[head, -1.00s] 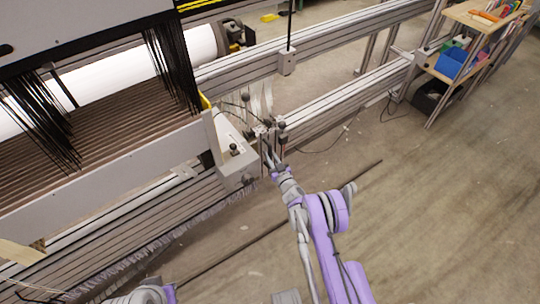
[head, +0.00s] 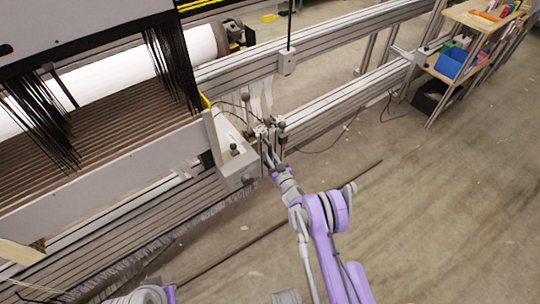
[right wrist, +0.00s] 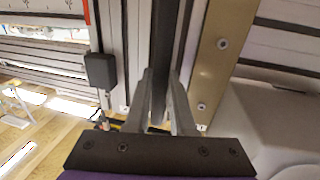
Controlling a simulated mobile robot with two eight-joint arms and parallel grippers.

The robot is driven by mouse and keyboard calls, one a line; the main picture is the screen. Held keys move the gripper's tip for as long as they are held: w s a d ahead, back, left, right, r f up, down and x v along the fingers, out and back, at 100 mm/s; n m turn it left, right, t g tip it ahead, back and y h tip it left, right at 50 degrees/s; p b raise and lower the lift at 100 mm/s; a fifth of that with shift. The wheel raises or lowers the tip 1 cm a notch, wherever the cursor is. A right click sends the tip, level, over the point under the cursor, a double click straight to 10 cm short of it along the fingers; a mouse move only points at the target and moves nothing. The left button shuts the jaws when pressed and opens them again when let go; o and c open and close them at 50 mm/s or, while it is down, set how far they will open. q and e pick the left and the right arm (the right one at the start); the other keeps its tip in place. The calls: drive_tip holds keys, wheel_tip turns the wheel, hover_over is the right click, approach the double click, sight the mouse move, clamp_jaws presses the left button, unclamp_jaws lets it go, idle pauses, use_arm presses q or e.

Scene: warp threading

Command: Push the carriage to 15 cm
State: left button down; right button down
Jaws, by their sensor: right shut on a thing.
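The carriage (head: 228,150) appears to be the pale metal housing with black knobs at the right end of the slatted bed; which parts belong to it is hard to tell. My right gripper (head: 268,157) is at the small upright fittings just right of this housing. In the right wrist view my right gripper (right wrist: 165,112) is shut on a dark upright bar (right wrist: 163,50), with one finger on each side. Whether the bar is joined to the carriage is hidden. My left gripper is not in view.
Long grey rails (head: 345,105) run toward the upper right. A shelf with bins (head: 460,65) stands at the far right. Black threads (head: 172,65) hang at the left. The floor (head: 430,210) at right is open. The wrist view shows a black box (right wrist: 101,70) left of the bar.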

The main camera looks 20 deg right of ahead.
drive_tip(key=shift+d, duration=0.1)
idle(0.4)
drive_tip(key=shift+w+d, duration=0.2)
drive_tip(key=shift+d, duration=0.3)
drive_tip(key=shift+w+d, duration=0.15)
drive_tip(key=shift+d, duration=0.3)
drive_tip(key=c, duration=0.8)
unclamp_jaws()
drive_tip(key=shift+o, duration=0.2)
drive_tip(key=shift+a, duration=0.1)
drive_tip(key=shift+s+a, duration=0.1)
drive_tip(key=shift+a, duration=0.05)
drive_tip(key=s+d+p, duration=0.1)
drive_tip(key=s+d, duration=0.1)
drive_tip(key=s, duration=0.8)
drive_tip(key=shift+s, duration=0.35)
